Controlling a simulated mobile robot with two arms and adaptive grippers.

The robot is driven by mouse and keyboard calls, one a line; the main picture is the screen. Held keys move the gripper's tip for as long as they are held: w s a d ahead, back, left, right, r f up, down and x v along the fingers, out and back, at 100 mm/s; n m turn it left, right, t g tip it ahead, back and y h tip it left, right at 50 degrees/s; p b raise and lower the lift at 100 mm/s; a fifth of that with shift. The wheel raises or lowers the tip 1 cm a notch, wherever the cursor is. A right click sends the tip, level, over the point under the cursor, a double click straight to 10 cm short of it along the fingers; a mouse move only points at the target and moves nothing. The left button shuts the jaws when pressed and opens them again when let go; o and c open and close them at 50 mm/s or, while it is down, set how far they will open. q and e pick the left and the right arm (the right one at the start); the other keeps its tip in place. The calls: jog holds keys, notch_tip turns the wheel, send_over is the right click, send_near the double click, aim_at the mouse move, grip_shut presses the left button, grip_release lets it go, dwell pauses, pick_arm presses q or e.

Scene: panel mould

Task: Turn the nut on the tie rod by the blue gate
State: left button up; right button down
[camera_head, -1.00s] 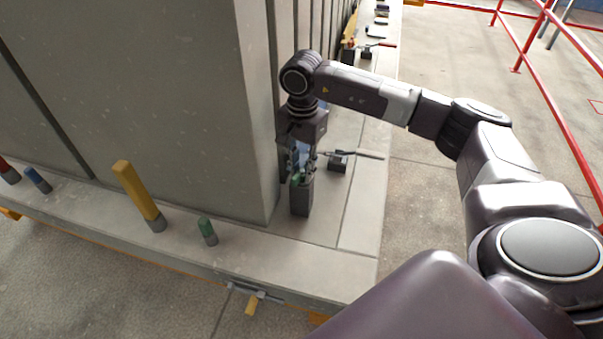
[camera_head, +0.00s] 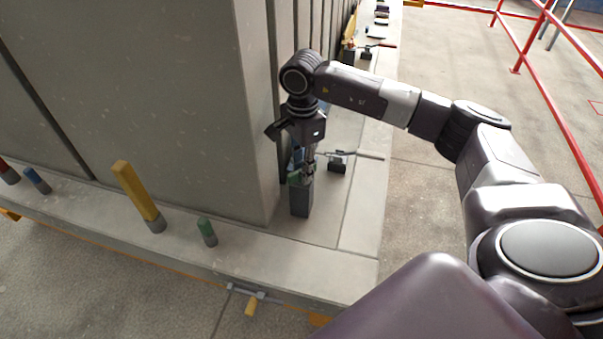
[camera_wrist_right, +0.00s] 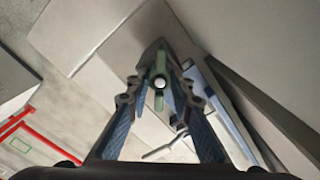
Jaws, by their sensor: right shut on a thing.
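The nut (camera_wrist_right: 160,62) is green and elongated, with the pale round end of the tie rod (camera_wrist_right: 159,83) showing at its middle. In the head view the nut (camera_head: 293,178) is partly hidden by my gripper, above a dark grey block (camera_head: 301,201) by the wall corner. My right gripper (camera_head: 307,172) points down from above and is shut on the nut. In the right wrist view its two fingers (camera_wrist_right: 160,88) stand on either side of the nut. The blue gate (camera_wrist_right: 231,112) shows as a strip beside the nut in the right wrist view. My left gripper is not in view.
The tall grey mould wall (camera_head: 150,90) rises close beside my right gripper. A dark clamp with a handle (camera_head: 338,164) lies to its right. A yellow post (camera_head: 137,193) and a green peg (camera_head: 207,231) stand on the ledge. A red railing (camera_head: 540,80) is at the far right.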

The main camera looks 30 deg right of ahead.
jog(key=shift+m, duration=1.1)
jog(key=m, duration=0.1)
jog(key=s+m, duration=0.1)
jog(key=shift+d+r+m, duration=0.25)
jog(key=shift+d+m, duration=0.2)
jog(key=shift+m, duration=0.35)
jog(key=m, duration=0.3)
jog(key=shift+s, duration=0.15)
jog(key=shift+a, duration=0.25)
